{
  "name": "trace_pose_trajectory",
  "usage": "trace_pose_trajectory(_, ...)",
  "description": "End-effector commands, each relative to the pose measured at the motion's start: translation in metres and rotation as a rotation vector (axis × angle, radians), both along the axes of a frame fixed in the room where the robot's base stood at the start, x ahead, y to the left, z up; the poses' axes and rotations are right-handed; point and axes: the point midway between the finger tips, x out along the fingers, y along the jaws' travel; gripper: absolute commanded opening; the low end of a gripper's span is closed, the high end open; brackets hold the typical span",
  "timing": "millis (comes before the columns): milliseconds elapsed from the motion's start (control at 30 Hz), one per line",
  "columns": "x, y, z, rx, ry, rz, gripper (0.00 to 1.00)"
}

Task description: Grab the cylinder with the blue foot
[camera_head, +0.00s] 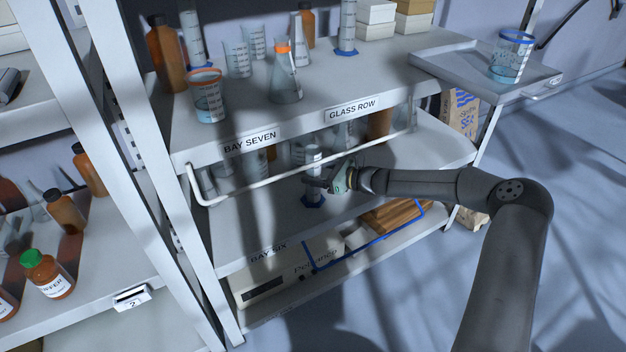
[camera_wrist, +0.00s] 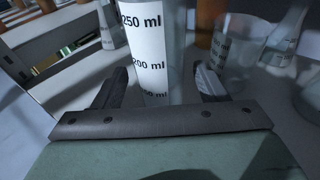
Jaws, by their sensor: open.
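A graduated cylinder (camera_head: 313,160) with a blue foot (camera_head: 314,201) stands upright on the shelf below the one labelled Bay Seven. In the wrist view the cylinder (camera_wrist: 148,45) shows a white scale band and rises between the two jaws; its foot is hidden there. My gripper (camera_head: 328,184) is at the cylinder's lower half in the head view. In the wrist view my gripper (camera_wrist: 160,88) is open, with one finger on each side of the cylinder and a visible gap on both sides.
A white rail (camera_head: 290,167) runs along the front below the upper shelf, just above my gripper. Beakers (camera_wrist: 240,50) and a brown bottle (camera_wrist: 207,18) stand close on the right in the wrist view. Two more blue-footed cylinders (camera_head: 193,40) (camera_head: 347,27) stand on the upper shelf.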

Motion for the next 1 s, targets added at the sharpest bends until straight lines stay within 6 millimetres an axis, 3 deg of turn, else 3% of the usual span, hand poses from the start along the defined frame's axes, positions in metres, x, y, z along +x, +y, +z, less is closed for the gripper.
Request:
trace_pose_trajectory(200, 0.012, 0.026, -0.005, 0.001, 0.000, 0.001, 0.66)
trace_pose_trajectory(467, 0.013, 0.029, -0.005, 0.000, 0.000, 0.000, 0.66)
trace_pose_trajectory(700, 0.013, 0.029, -0.005, 0.000, 0.000, 0.000, 0.11)
trace_pose_trajectory(1000, 0.013, 0.028, -0.002, 0.001, -0.001, 0.000, 0.11)
